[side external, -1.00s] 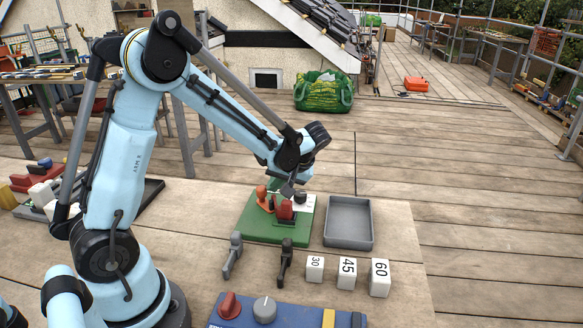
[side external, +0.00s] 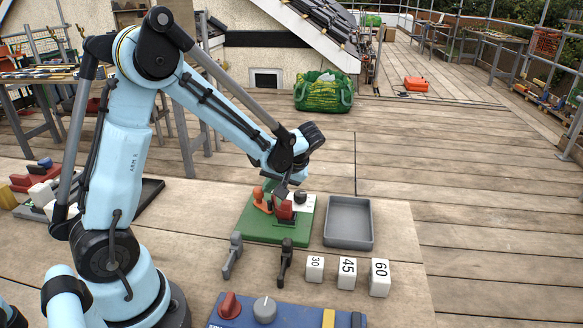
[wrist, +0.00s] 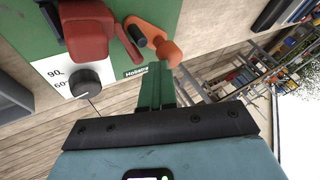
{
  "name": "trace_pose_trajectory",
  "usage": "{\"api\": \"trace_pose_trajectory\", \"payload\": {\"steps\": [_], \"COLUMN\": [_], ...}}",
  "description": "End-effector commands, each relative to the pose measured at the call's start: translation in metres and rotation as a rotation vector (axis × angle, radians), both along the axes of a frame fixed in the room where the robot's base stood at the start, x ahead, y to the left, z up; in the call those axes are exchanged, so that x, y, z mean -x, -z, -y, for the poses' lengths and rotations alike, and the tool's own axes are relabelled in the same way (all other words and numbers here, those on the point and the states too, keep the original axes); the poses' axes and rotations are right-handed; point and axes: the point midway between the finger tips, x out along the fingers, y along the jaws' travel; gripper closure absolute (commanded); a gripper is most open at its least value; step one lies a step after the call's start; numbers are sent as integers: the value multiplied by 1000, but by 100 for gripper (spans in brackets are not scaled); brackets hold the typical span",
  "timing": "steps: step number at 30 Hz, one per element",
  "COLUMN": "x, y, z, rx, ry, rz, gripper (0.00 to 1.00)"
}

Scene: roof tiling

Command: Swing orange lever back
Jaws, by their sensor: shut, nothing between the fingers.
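The orange lever (side external: 260,199) stands on the left part of the green board (side external: 262,231), beside the red part (side external: 285,212). In the wrist view the orange lever (wrist: 149,32) has a rounded end and lies slanted beside a dark peg. My gripper (wrist: 157,66) is shut and empty, its green fingertips close to the lever's rounded end; I cannot tell whether they touch. In the side view my gripper (side external: 279,193) is over the board, just right of the lever, its fingertips partly hidden. The red part (wrist: 88,32) and its handle also show in the wrist view.
A dark dial (wrist: 85,82) sits on a white scale plate on the board. A grey tray (side external: 349,242) is right of the board. Number blocks (side external: 347,273), grey and black clamp-like pieces (side external: 233,255) and a blue panel (side external: 290,314) lie in front.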

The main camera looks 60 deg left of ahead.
Motion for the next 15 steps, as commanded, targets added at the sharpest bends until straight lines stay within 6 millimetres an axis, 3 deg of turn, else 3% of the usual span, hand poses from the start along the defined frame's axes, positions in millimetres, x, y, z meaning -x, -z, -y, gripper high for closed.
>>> {"api": "trace_pose_trajectory", "payload": {"steps": [15], "x": [22], "y": [0], "z": [-7], "rx": [-10], "ry": [-6], "rz": [1], "gripper": [100]}}
